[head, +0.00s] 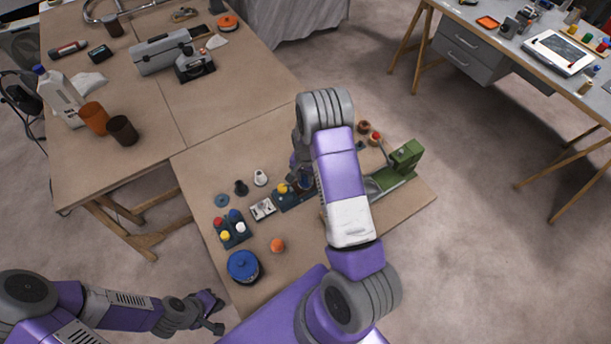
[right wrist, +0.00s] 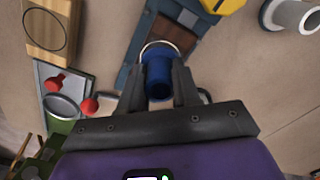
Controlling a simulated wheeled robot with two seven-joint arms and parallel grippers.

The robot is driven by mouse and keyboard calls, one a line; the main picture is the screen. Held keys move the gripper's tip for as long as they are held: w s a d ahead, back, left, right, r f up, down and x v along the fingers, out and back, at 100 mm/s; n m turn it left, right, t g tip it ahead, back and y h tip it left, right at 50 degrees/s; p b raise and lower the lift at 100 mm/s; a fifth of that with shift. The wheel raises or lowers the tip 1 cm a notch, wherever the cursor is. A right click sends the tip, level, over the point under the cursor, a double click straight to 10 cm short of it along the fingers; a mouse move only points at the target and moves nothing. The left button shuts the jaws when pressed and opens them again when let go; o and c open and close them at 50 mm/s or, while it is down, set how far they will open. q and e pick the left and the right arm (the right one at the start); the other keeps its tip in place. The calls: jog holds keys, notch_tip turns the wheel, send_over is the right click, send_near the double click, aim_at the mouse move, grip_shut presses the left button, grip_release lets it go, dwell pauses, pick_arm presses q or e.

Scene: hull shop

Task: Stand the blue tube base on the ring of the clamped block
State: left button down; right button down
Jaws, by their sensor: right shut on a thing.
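The blue tube base (right wrist: 157,78) is between the fingers of my right gripper (right wrist: 159,90), which is shut on it, in the right wrist view. It sits over a dark blue holder (right wrist: 137,75); I cannot tell if they touch. In the head view my right gripper (head: 304,178) is partly hidden by my arm. The wooden block with a dark ring on its face (right wrist: 45,30) is at the upper left of the right wrist view, apart from the tube. A green vise (head: 404,160) stands at the table's right. My left gripper (head: 212,312) is open and empty off the table's front-left corner.
A blue round tin (head: 243,266), an orange piece (head: 278,245) and a rack of coloured caps (head: 232,230) lie left of my right arm. A white bottle (head: 260,178) and a dark one (head: 241,188) stand behind them.

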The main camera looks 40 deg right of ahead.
jog(key=shift+f+b, duration=0.5)
jog(key=shift+f, duration=0.1)
jog(key=c, duration=1.1)
grip_release()
jog(key=shift+r, duration=0.1)
notch_tip(320, 180, up, 11)
jog(key=p, duration=0.7)
jog(key=shift+p, duration=0.3)
